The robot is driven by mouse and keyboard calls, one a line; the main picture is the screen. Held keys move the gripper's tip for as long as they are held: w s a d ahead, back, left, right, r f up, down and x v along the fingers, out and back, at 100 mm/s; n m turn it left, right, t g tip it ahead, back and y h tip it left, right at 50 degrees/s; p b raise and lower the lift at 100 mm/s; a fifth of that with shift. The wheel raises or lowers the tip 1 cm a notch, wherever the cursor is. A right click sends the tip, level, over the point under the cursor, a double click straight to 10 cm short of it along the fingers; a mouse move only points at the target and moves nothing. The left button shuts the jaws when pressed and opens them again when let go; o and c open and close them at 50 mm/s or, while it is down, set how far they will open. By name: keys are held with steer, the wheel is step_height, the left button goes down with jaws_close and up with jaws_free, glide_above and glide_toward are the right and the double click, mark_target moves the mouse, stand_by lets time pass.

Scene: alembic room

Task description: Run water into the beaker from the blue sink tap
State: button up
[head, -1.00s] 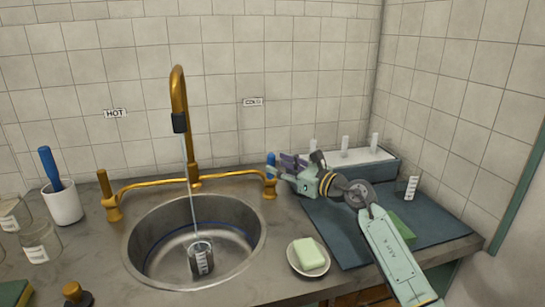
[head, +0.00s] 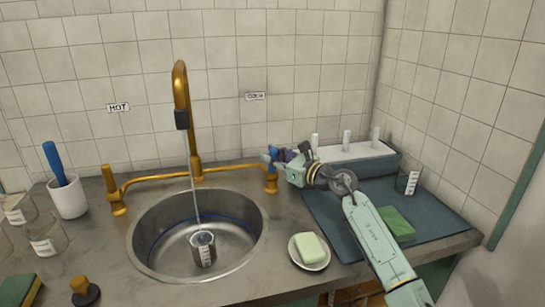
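A brass tap (head: 186,110) with a dark nozzle stands behind the round steel sink (head: 141,262). A thin stream of water (head: 195,195) runs from its nozzle down to the beaker (head: 204,249). The beaker stands upright in the sink basin and has a white label; its water level is too small to tell. The cold-side handle with a blue top (head: 270,178) is at the right end of the brass pipe. My gripper (head: 274,156) is at this handle, partly covering its top. Whether its fingers hold the handle cannot be made out.
A brass-coloured handle (head: 113,192) stands on the hot side. A soap dish (head: 296,256) with green soap lies right of the sink. A blue mat (head: 335,235) bears a green sponge (head: 396,222) and a glass (head: 408,182). A rack with white pegs (head: 350,161) stands behind my arm.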

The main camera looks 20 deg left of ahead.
jaws_close()
